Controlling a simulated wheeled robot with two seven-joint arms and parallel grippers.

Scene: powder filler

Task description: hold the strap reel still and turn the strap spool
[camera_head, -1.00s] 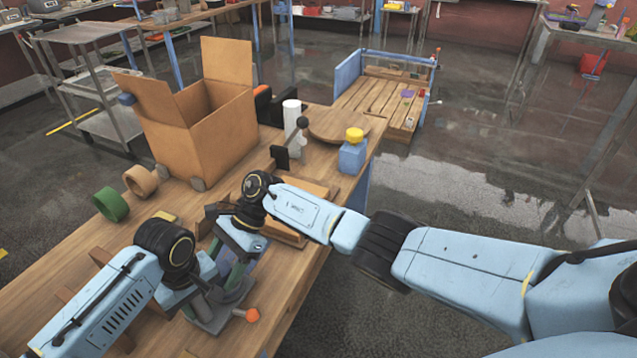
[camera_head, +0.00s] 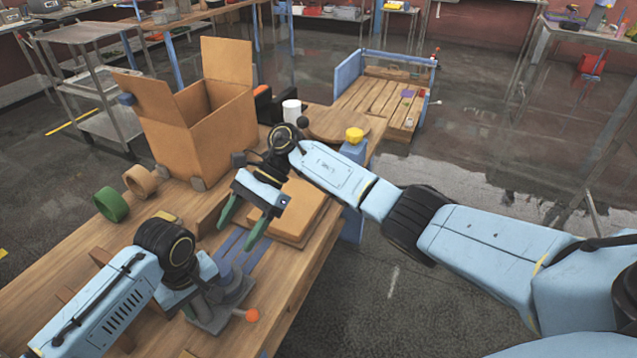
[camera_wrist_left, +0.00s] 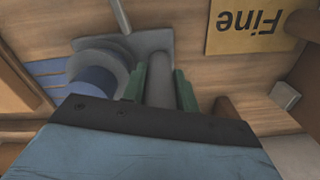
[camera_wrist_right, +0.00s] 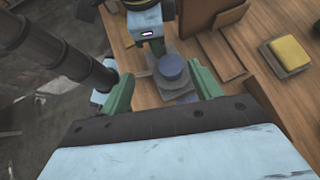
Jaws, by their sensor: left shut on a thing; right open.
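The strap reel (camera_head: 222,310) is a grey stand with a flat base on the wooden bench, near the front edge in the head view. Its strap spool (camera_wrist_right: 172,68) has a blue round top over grey; it also shows in the left wrist view (camera_wrist_left: 92,88). My left gripper (camera_wrist_left: 160,88) is shut on the reel's upright grey post, beside the spool. My right gripper (camera_head: 238,238) is open and empty, raised above and beyond the reel, fingers pointing down. In the right wrist view the spool lies beyond and between its fingers, apart from them.
Blue strips (camera_head: 240,248) lie on the bench beside the reel. An orange knob (camera_head: 252,315) sits at the reel's right. A cardboard box (camera_head: 205,115), a green tape roll (camera_head: 111,204) and a tan roll (camera_head: 140,181) stand further back. A yellow "Fine" plate (camera_wrist_left: 250,28) is near the reel.

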